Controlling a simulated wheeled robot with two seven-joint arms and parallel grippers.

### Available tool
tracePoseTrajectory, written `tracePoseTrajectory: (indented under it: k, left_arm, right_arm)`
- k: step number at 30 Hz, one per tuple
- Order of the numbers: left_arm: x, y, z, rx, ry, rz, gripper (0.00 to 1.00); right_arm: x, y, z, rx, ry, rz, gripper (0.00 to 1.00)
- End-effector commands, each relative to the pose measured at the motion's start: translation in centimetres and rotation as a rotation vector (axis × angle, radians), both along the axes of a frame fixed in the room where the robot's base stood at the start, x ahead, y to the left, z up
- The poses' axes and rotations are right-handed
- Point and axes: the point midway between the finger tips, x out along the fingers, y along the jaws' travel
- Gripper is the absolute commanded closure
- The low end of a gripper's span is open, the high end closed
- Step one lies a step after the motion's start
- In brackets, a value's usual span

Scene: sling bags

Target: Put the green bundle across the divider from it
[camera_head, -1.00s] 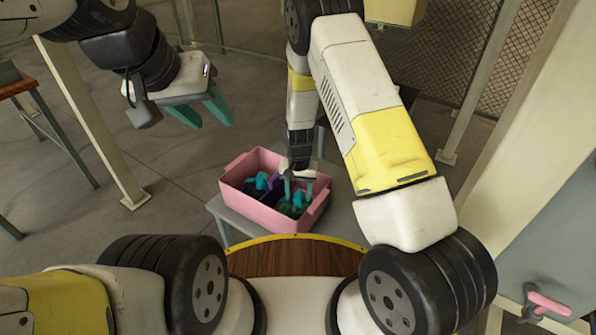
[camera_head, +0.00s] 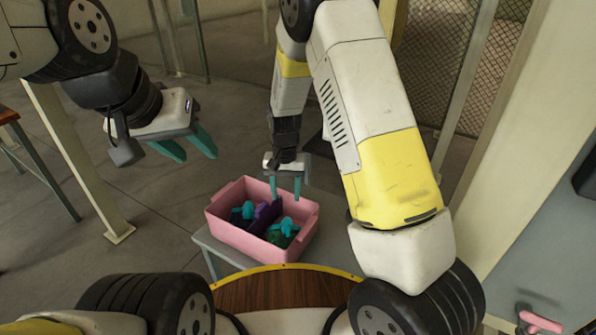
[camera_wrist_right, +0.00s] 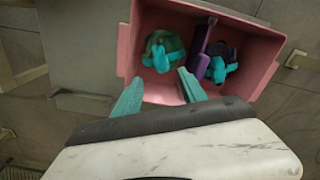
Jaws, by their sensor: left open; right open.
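A pink crate (camera_head: 222,230) stands on a low grey stand, with a purple divider (camera_head: 265,214) across its inside. The green bundle (camera_head: 281,238), with teal straps, lies in the right compartment in the head view. In the right wrist view the green bundle (camera_wrist_right: 163,48) is left of the divider (camera_wrist_right: 201,45). A dark bundle with teal straps (camera_head: 243,211) lies in the other compartment. My right gripper (camera_head: 286,190) is open and empty, over the crate's far side and apart from both bundles. My left gripper (camera_head: 188,148) is open and empty, beyond the crate to the left.
The grey stand (camera_head: 207,245) shows around the crate's left side. A beige post (camera_head: 78,165) and a table (camera_head: 8,115) stand at left. A wall panel with a pink handle (camera_head: 540,322) is at right. Floor is clear left of the crate.

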Motion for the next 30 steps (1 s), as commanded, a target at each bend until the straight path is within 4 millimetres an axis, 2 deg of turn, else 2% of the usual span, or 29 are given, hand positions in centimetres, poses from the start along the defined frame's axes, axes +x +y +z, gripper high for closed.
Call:
tracePoseTrajectory:
  k: [5,8,12,18,24,30]
  left_arm:
    - [0.0,0.0,0.0,0.0,0.0,0.0,0.57]
    - [0.0,0.0,0.0,0.0,0.0,0.0,0.57]
    - [0.0,0.0,0.0,0.0,0.0,0.0,0.57]
    - [0.0,0.0,0.0,0.0,0.0,0.0,0.57]
    - [0.0,0.0,0.0,0.0,0.0,0.0,0.57]
    - [0.0,0.0,0.0,0.0,0.0,0.0,0.57]
  right_arm:
    - [-0.5,-1.3,5.7,0.067,-0.047,0.003,0.51]
    - [-1.6,-2.5,10.0,0.113,-0.086,0.016,0.51]
    - [-3.8,-4.4,15.5,0.166,-0.151,0.038,0.51]
    - [-7.8,-7.2,21.8,0.208,-0.257,0.08,0.51]
    - [-13.0,-9.9,26.6,0.211,-0.378,0.128,0.51]
    - [-18.1,-11.9,29.2,0.177,-0.488,0.171,0.51]
